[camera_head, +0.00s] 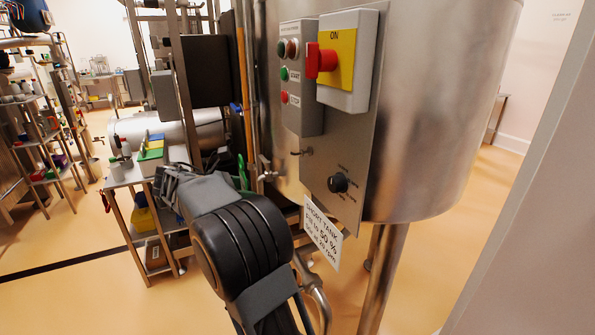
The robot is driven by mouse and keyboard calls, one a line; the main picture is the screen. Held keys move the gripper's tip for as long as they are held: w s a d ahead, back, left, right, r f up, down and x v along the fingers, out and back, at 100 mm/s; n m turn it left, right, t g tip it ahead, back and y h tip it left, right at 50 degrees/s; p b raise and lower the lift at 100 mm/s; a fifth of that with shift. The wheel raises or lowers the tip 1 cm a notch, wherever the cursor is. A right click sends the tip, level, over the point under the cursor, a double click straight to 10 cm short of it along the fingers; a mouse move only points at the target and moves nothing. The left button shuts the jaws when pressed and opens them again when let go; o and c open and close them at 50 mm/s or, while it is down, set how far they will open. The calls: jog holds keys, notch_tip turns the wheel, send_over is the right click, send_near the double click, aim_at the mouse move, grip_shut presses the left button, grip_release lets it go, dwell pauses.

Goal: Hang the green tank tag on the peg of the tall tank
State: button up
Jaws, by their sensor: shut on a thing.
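A steel tank (440,110) stands close on the right. Its grey panel (345,150) carries a small metal peg (303,152) left of a black knob. A white card on this panel (322,232) reads "SHORT TANK", fill to 50 %, stir at 20 rpm. My gripper (174,183) is left of the panel, partly hidden behind my grey and black wrist. A narrow green piece (243,174), apparently the green tank tag, shows just beyond my wrist. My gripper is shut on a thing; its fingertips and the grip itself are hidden. No tank marked as tall can be made out.
A red switch (322,61) on a yellow plate juts from the panel. Shelves (35,130) stand far left. A grey upright surface (530,190) is at right. Floor at lower left is clear.

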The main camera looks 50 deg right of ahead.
jog(key=s+d, duration=0.2)
jog(key=d, duration=0.2)
jog(key=s+d+p, duration=0.1)
jog(key=s+d, duration=0.1)
jog(key=d, duration=0.3)
jog(key=s+d, duration=0.2)
jog(key=d, duration=0.3)
jog(key=shift+d+f, duration=0.1)
jog(key=shift+f, duration=0.3)
jog(key=shift+w+f, duration=0.1)
jog(key=shift+f, duration=0.05)
jog(key=shift+f, duration=0.1)
jog(key=shift+f, duration=0.15)
jog(key=o, duration=0.9)
jog(key=shift+f+b, duration=0.15)
jog(key=shift+b, duration=0.4)
